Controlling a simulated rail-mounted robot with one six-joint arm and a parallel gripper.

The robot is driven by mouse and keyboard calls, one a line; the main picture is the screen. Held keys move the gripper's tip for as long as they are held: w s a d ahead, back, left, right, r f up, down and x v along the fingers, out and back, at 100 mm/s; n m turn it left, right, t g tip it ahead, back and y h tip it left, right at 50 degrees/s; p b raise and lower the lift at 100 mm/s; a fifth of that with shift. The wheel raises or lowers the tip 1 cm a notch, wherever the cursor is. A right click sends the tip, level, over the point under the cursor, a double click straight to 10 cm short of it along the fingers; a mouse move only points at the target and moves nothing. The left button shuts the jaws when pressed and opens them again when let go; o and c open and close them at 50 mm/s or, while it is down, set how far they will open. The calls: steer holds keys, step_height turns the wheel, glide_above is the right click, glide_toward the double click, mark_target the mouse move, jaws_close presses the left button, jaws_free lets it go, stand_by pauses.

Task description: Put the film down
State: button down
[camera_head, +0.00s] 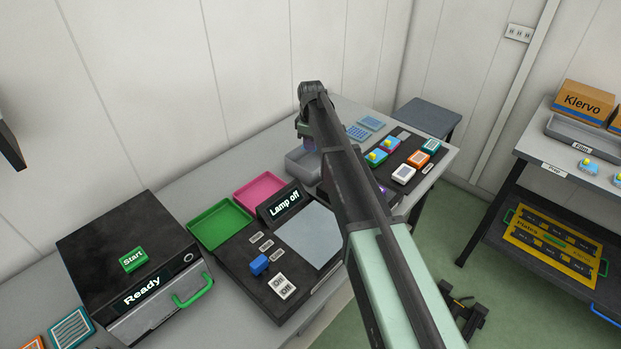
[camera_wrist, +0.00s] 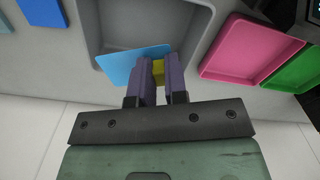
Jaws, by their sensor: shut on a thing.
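The film (camera_wrist: 122,64) is a light blue sheet with a yellow grip tab (camera_wrist: 158,72). My gripper (camera_wrist: 159,70) is shut on the tab in the wrist view. The sheet extends to the left of the fingers and overlaps the near edge of the grey tray (camera_wrist: 90,42); whether it touches the tray I cannot tell. In the head view my gripper (camera_head: 309,145) is at the grey tray (camera_head: 296,170), and my arm hides part of the tray. The film itself cannot be made out there.
A pink tray (camera_head: 262,191) and a green tray (camera_head: 220,224) stand left of the grey tray. A lamp unit with a "Lamp off" display (camera_head: 286,204) is in front. A black "Ready" machine (camera_head: 130,255) is at the left.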

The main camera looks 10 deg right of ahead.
steer(key=shift+f+b, duration=3.2)
steer(key=shift+f, duration=1.2)
steer(key=c, duration=1.1)
jaws_free()
steer(key=shift+c, duration=0.2)
step_height(320, 180, up, 14)
steer(key=p, duration=1.3)
steer(key=shift+f+p, duration=0.2)
steer(key=shift+p, duration=0.1)
steer(key=shift+s+f, duration=0.1)
steer(key=shift+s, duration=0.15)
steer(key=s+d+m, duration=0.1)
steer(key=s+m, duration=1)
steer(key=s, duration=2.3)
steer(key=shift+s+m, duration=0.2)
steer(key=shift+m, duration=0.2)
